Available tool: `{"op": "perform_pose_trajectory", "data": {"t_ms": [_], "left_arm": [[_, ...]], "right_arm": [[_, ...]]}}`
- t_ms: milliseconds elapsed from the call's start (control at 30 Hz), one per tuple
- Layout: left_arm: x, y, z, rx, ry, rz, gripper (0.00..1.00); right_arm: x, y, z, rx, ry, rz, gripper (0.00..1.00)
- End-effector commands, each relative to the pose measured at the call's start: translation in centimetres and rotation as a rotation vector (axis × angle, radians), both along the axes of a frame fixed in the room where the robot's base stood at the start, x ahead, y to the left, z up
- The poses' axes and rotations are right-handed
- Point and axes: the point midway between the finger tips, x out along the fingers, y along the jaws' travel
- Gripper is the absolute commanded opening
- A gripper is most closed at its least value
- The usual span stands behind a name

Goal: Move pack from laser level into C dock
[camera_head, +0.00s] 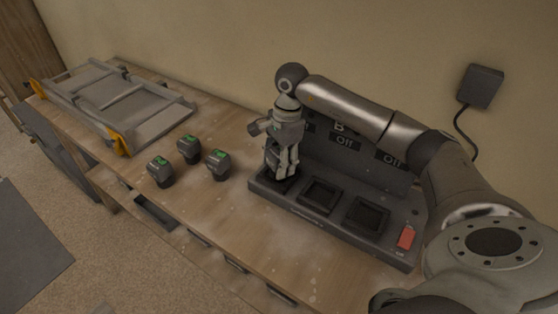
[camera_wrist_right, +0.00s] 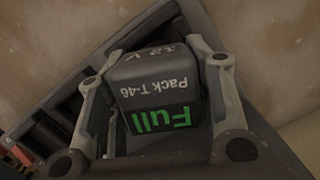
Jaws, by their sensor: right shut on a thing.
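My right gripper (camera_head: 285,170) points down over the left bay of the dark charging station (camera_head: 310,216). It is shut on a dark pack (camera_head: 272,158), which the fingers partly hide. In the right wrist view the pack (camera_wrist_right: 160,75) sits between the two fingers and reads "Full", "Pack T-46" and "12 V". I cannot tell whether it is seated in the bay or just above it. The middle bay (camera_head: 320,195) and the right bay (camera_head: 367,215) look empty, with "Off" displays behind them. I cannot make out a laser level. My left gripper is not in view.
Three dark packs with green labels, a left one (camera_head: 160,170), a back one (camera_head: 189,149) and a right one (camera_head: 218,164), stand on the wooden bench (camera_head: 215,215). A grey folding frame (camera_head: 115,100) lies further left. A red switch (camera_head: 406,237) is at the station's right end.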

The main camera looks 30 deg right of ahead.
Motion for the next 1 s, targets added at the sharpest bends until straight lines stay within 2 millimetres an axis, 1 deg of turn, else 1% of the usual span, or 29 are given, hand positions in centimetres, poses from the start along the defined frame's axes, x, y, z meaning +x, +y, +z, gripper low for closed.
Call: {"op": "perform_pose_trajectory", "data": {"t_ms": [333,600,1000], "left_arm": [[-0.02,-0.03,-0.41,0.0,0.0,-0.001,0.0],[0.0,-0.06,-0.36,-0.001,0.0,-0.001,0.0],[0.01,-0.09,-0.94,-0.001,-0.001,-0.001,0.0]], "right_arm": [[0.06,0.03,0.01,0.001,-0.002,0.0,0.13],[0.06,0.04,0.08,0.001,-0.002,0.0,0.13],[0.05,0.03,-0.62,0.0,-0.001,0.0,0.13]]}}
